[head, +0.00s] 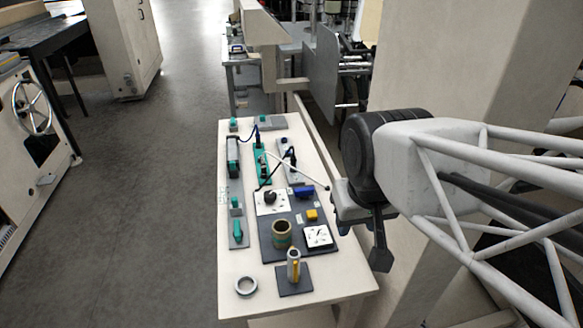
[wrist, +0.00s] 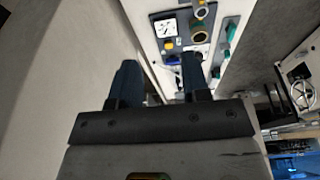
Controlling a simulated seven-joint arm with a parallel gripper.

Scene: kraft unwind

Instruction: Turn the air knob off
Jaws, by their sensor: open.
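A round black knob (head: 270,197) sits on a white square plate on the dark grey panel (head: 290,243) on the white table. I take it for the air knob; which way it is set is too small to tell. In the wrist view the knob is not clearly seen; a finger covers part of the panel there. A white square gauge (head: 317,236) lies on the same panel and also shows in the wrist view (wrist: 165,27). My gripper (wrist: 158,72) is open and empty, its two dark blue fingers apart. In the head view it is to the right of the table, clear of the knob.
A yellow block (head: 312,215), a blue block (head: 303,192) and a brown ring-like roll (head: 282,234) are on the panel. A cylinder (head: 293,265) and a grey ring (head: 246,285) stand in front. Green devices (head: 233,155) and cables crowd the table's far half.

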